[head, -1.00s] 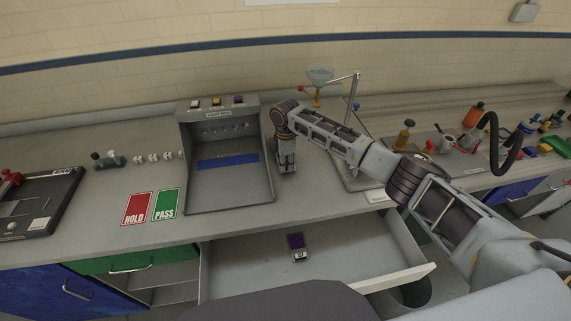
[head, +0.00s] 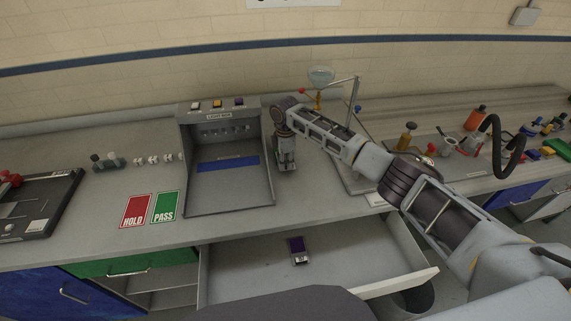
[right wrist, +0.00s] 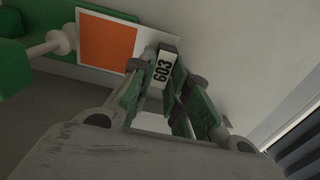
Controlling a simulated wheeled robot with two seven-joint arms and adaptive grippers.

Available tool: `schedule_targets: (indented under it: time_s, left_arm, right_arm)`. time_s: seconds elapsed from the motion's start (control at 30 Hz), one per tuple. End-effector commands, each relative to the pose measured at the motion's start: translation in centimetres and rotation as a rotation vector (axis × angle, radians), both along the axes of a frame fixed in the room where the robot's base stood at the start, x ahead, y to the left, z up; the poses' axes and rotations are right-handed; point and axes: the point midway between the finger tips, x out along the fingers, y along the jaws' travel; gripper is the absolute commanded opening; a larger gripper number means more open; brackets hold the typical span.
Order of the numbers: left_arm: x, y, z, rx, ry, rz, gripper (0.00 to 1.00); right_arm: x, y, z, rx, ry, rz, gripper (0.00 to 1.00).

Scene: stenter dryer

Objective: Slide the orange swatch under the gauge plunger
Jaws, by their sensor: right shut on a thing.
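The orange swatch (right wrist: 107,47) shows in the right wrist view as an orange square on a white card with a black-and-white "603" tab (right wrist: 163,68). My right gripper (right wrist: 167,76) is shut on the tab end of the swatch. The gauge (right wrist: 12,60) is green, at the left of that view. Its white plunger (right wrist: 62,40) reaches the card's left edge; I cannot tell whether the card is under its tip. In the head view my right gripper (head: 286,167) points down by the light box's right wall; swatch and gauge are hidden there. My left gripper is out of view.
The light box (head: 228,185) stands just left of my right gripper. An open drawer (head: 345,262) below the bench holds a purple swatch (head: 297,246). HOLD (head: 137,210) and PASS (head: 165,207) cards lie left of the box.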

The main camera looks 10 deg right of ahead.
Motion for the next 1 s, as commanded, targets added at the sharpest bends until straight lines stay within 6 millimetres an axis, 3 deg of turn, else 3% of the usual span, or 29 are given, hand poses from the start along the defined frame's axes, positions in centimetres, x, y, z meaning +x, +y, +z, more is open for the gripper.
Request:
schedule_targets:
  time_s: [1.0]
  left_arm:
    - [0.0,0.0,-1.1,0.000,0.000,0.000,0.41]
  right_arm:
    - [1.3,0.1,-0.1,0.001,0.000,0.000,0.00]
